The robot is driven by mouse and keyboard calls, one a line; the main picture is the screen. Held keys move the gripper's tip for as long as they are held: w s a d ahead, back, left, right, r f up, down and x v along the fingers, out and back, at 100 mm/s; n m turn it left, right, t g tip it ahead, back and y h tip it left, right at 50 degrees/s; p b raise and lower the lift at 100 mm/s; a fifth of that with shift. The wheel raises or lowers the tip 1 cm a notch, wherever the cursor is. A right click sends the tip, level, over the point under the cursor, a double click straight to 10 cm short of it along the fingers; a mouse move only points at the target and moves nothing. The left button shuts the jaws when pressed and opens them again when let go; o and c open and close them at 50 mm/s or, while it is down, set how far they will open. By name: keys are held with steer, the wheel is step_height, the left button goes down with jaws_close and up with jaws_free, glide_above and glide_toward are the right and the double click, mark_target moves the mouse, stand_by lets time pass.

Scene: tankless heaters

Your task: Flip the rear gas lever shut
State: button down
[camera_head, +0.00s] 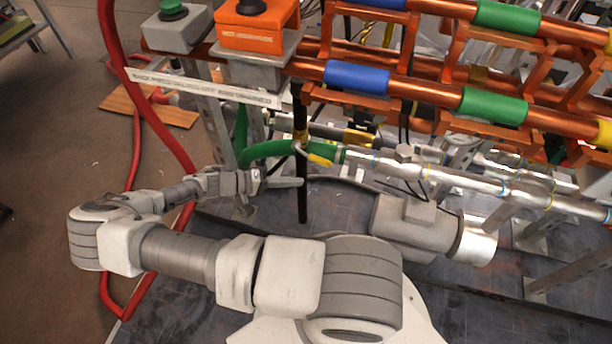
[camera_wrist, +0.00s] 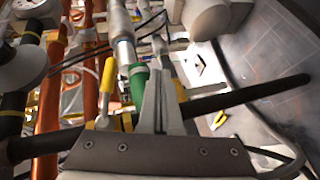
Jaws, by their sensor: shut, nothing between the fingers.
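A yellow-handled lever (camera_head: 319,160) sits at the end of a silver pipe, beside the green hose (camera_head: 265,150). In the wrist view the yellow handle (camera_wrist: 107,82) stands upright, left of the green fitting (camera_wrist: 138,84). A second yellow piece (camera_head: 358,137) shows on the pipe behind; I cannot tell if it is a lever, nor which one is the rear gas lever. My gripper (camera_head: 300,182) is shut and empty, below and left of the nearer yellow handle. In the wrist view my fingers (camera_wrist: 159,76) are to the right of the handle, apart from it.
A black upright post (camera_head: 302,195) stands close by my fingers. Copper pipes with blue and green bands (camera_head: 357,76) run above. A red hose (camera_head: 145,105) hangs at left. Floor shows right in the wrist view.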

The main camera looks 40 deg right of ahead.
steer(key=a, duration=0.1)
steer(key=w+a, duration=0.1)
steer(key=a, duration=0.1)
steer(key=w+a+f, duration=0.1)
steer(key=a, duration=0.1)
steer(key=shift+w+a, duration=0.1)
steer(key=shift+a, duration=0.1)
stand_by(0.4)
